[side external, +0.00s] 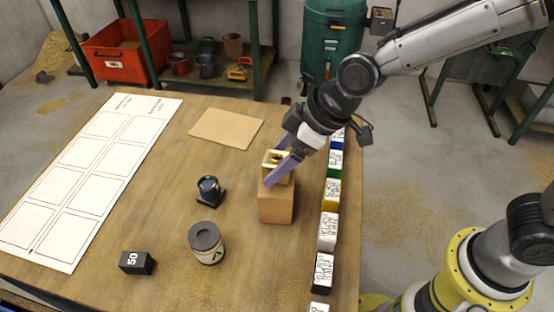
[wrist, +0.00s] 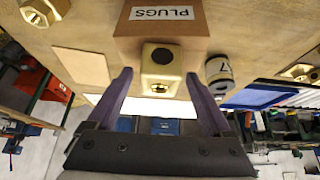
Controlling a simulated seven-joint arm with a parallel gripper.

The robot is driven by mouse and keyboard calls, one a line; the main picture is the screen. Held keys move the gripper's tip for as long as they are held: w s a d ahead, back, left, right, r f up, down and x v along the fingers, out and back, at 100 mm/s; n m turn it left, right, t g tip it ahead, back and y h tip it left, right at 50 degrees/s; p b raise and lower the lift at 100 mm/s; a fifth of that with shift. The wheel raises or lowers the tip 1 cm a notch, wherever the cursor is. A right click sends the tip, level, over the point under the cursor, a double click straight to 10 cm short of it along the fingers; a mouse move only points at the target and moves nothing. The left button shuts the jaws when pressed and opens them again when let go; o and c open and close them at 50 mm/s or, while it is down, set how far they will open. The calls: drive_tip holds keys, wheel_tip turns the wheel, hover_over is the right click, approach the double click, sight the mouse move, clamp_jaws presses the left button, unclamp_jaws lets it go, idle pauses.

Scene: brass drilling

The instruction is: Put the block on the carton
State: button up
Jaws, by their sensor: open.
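The brass block (side external: 275,161), with a dark hole in its top, sits on top of the brown carton (side external: 277,206), which stands near the right side of the table. In the wrist view the block (wrist: 161,77) shows a second hole in its side, and the carton (wrist: 160,25) carries a "PLUGS" label. My gripper (side external: 276,165) is open, its purple fingers on either side of the block. In the wrist view my gripper (wrist: 159,80) shows a gap between each fingertip and the block.
A row of labelled bins (side external: 328,225) lines the table's right edge. A brown sheet (side external: 227,128) and a white grid chart (side external: 85,175) lie flat.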

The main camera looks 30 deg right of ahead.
drive_tip(key=v, duration=1.1)
drive_tip(key=s+d+f+m+h, duration=0.1)
drive_tip(key=s+d+m+h, duration=0.1)
drive_tip(key=s+d+m, duration=0.2)
drive_tip(key=s+d+f+m+t+h, duration=0.1)
drive_tip(key=s+d+m, duration=0.4)
drive_tip(key=s+d, duration=0.6)
drive_tip(key=d+h, duration=0.1)
drive_tip(key=d, duration=0.6)
drive_tip(key=shift+s, duration=0.25)
